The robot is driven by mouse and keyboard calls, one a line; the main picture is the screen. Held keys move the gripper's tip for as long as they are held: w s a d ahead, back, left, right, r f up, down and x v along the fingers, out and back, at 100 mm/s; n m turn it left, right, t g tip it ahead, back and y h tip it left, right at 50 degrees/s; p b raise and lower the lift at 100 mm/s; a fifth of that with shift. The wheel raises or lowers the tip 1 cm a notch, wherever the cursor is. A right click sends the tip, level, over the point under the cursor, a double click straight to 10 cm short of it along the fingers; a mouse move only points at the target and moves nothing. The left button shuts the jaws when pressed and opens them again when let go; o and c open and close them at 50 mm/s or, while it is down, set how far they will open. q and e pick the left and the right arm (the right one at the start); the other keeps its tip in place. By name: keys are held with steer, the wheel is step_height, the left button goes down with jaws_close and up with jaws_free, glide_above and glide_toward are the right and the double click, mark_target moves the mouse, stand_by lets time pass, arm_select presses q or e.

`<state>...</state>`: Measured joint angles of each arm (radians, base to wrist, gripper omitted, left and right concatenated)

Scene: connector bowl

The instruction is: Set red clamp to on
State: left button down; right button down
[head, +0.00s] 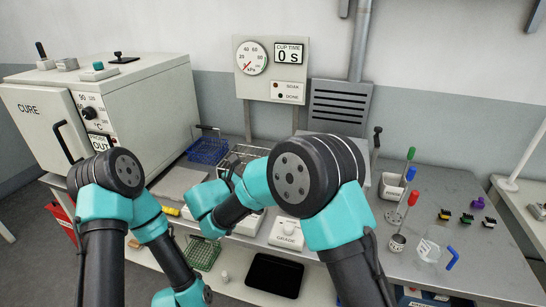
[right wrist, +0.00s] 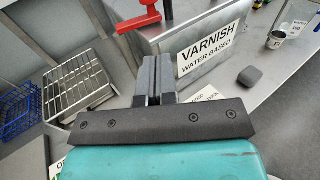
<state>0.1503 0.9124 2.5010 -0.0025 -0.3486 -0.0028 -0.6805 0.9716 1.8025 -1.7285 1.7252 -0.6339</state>
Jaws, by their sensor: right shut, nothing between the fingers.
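The red clamp (right wrist: 140,17) shows at the top of the right wrist view, cut by the frame edge, at the top of a grey metal box labelled VARNISH (right wrist: 205,48). I cannot tell its setting. My right gripper (right wrist: 154,62) has its fingers together and empty. In the picture its tips lie just below the clamp's red arm, in front of the box; I see no grip on the clamp. In the head view my right arm hides the clamp. My left arm reaches down at the lower left of the head view, and its gripper is not seen.
A wire rack (right wrist: 78,85) and a blue basket (right wrist: 18,108) stand left of the box. A dark rounded block (right wrist: 250,76) and a metal cup (right wrist: 276,40) are on the right. The head view shows a CURE oven (head: 130,110) at left and a gauge panel (head: 270,70) behind.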

steer(key=shift+s+a+r+t, duration=0.1)
steer(key=shift+a+r+t, duration=0.45)
steer(key=shift+a, duration=0.35)
steer(key=x, duration=1.4)
steer(key=shift+d, duration=0.1)
